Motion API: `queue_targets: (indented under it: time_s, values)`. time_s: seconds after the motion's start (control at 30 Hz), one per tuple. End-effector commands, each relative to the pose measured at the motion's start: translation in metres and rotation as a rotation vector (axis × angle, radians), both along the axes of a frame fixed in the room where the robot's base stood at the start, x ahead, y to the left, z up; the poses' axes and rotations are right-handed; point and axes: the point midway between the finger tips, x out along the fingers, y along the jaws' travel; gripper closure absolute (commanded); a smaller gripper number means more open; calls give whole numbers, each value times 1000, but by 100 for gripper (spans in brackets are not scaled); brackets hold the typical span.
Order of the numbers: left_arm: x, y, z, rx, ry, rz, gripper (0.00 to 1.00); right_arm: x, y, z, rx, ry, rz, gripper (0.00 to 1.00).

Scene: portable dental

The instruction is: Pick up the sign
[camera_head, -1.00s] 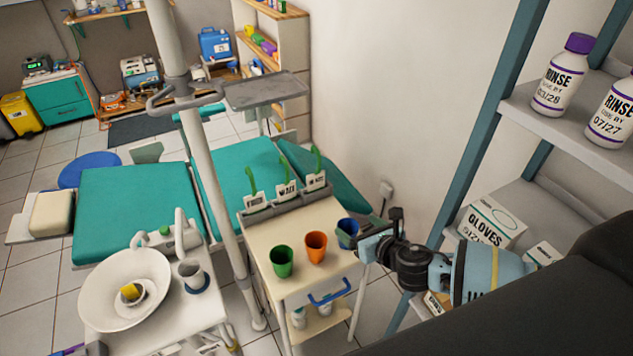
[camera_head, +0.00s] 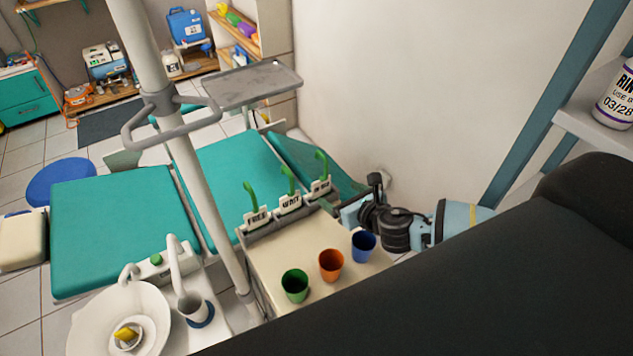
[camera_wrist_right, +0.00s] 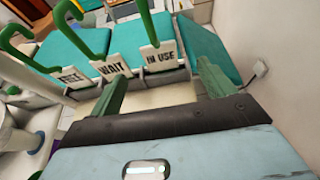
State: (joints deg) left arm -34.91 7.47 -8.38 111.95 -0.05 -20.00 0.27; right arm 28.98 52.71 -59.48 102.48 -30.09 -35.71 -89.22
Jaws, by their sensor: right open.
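Three white signs with green hooked handles stand in a grey rack (camera_head: 262,234) at the back edge of a small cart. The left one (camera_head: 256,218) reads as FREE, though its letters are partly hidden in the wrist view (camera_wrist_right: 73,76). The middle one (camera_head: 289,203) says WAIT, also in the wrist view (camera_wrist_right: 112,68). The right one (camera_head: 320,186) says IN USE, also in the wrist view (camera_wrist_right: 160,57). My right gripper (camera_head: 345,207) is open and empty, just right of the IN USE sign. In the wrist view that sign shows beyond and between its fingers (camera_wrist_right: 161,85). My left gripper is out of view.
Green (camera_head: 295,285), orange (camera_head: 331,265) and blue (camera_head: 363,245) cups stand on the cart top (camera_head: 290,252); the blue one is close to my right gripper. A grey pole (camera_head: 205,190) rises left of the cart. A wall (camera_head: 420,90) and shelf frame (camera_head: 550,110) bound the right.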

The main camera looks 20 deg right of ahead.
Motion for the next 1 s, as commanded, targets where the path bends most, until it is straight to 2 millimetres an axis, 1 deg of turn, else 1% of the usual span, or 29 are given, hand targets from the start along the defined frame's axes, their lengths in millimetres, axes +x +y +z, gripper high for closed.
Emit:
queue_targets:
  time_s: [0.13,0.3,0.57,0.67,0.9,1.0]
  values:
    - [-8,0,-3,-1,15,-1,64,9,1,-4,1,0,-1,18]
    - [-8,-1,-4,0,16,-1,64,21,3,-9,1,0,0,18]
    - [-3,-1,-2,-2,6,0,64,26,4,-11,1,0,0,18]
    - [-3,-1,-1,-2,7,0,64,34,6,-14,1,-1,0,18]
    - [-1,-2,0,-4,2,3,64,60,11,-26,0,-2,-2,18]
    - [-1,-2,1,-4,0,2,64,66,12,-29,0,-2,0,18]
